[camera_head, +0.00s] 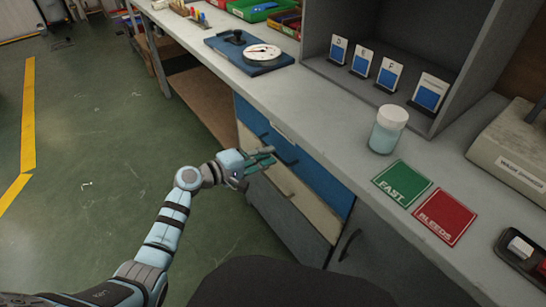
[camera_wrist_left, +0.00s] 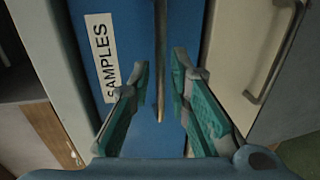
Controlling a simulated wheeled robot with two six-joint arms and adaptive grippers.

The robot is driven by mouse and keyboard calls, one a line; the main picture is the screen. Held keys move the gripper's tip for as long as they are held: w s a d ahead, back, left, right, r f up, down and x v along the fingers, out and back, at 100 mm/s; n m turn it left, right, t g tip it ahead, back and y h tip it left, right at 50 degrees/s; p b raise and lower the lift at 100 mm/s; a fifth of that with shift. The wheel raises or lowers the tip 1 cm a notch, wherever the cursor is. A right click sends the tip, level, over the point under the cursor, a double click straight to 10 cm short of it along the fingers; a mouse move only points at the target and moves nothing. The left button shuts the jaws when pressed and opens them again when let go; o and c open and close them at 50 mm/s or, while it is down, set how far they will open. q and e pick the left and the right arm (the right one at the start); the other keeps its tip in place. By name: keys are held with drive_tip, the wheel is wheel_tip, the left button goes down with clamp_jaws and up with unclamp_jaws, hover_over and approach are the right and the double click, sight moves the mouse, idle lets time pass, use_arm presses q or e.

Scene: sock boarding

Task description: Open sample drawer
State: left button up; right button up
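The blue sample drawer (camera_head: 325,182) is in the bench front and looks closed. Its white label reads SAMPLES in the left wrist view (camera_wrist_left: 98,55). A thin bar-shaped handle (camera_wrist_left: 161,60) runs along the blue front (camera_wrist_left: 135,125). My left gripper (camera_head: 272,158) is at the drawer front, reaching in from the left. In the wrist view its teal fingers (camera_wrist_left: 158,95) are apart, one on each side of the handle, with visible gaps. I cannot tell how deep the handle sits between them. My right gripper is not in view.
A cream drawer (camera_head: 315,215) with its own handle is below the blue one. On the bench (camera_head: 335,118) are a jar (camera_head: 388,130), a green FAST card (camera_head: 402,183), a red BLEEDS card (camera_head: 444,216) and a blue dial device (camera_head: 262,60). The green floor (camera_head: 95,130) at left is clear.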

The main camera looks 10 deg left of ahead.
use_arm(q)
drive_tip(key=shift+b+x, duration=0.35)
drive_tip(key=shift+x, duration=1.15)
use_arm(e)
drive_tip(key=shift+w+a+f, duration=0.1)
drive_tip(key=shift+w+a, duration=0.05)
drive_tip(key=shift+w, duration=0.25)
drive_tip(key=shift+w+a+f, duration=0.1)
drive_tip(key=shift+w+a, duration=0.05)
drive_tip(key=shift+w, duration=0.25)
use_arm(q)
clamp_jaws()
drive_tip(key=shift+a, duration=0.1)
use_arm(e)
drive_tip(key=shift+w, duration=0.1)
